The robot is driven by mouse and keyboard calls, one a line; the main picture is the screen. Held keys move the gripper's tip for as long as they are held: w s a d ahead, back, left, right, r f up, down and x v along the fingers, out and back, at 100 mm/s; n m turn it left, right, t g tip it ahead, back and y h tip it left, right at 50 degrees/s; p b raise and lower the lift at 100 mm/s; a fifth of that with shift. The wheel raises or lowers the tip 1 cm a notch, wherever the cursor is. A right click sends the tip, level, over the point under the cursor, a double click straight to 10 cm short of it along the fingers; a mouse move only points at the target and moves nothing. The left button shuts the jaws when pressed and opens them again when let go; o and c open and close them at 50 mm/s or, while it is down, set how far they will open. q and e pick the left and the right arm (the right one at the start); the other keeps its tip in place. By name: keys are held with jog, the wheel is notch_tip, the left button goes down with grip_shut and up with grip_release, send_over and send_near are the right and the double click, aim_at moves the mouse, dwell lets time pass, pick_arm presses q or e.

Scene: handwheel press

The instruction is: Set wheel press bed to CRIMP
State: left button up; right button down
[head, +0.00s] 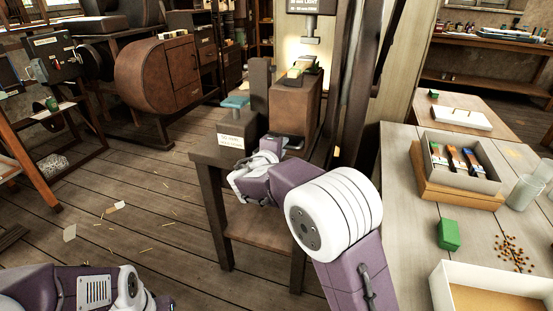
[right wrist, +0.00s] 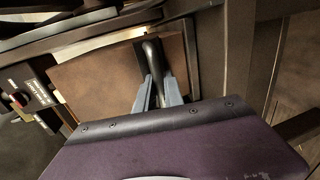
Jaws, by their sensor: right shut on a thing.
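The press (head: 292,105) is a brown block on a small dark stand (head: 213,200) in the middle of the head view. A grey box with a white label (head: 230,141) and a teal top (head: 236,102) sits at its left; I cannot read the lettering. My right gripper (head: 284,146) is at the front of the press, its fingers mostly hidden by my wrist. In the right wrist view its two blue-grey fingers (right wrist: 157,94) are shut on a dark rod-like handle (right wrist: 151,55) before a brown panel (right wrist: 100,83). No CRIMP mark is readable. My left gripper does not show.
A dark post (head: 352,85) stands close right of the press. A work table (head: 400,190) at the right bears a grey tray (head: 465,183), a green block (head: 448,234) and a glass (head: 524,192). A labelled panel (right wrist: 40,92) shows in the wrist view. The floor at left is mostly open.

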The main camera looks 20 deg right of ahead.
jog(key=x, duration=0.4)
jog(key=shift+w+r, duration=0.1)
jog(key=shift+r, duration=0.45)
jog(key=shift+d+r, duration=0.1)
jog(key=c, duration=1.6)
grip_release()
jog(key=shift+w, duration=0.1)
jog(key=shift+o, duration=0.7)
jog(key=shift+w+f, duration=0.2)
jog(key=shift+s, duration=0.15)
jog(key=v, duration=0.9)
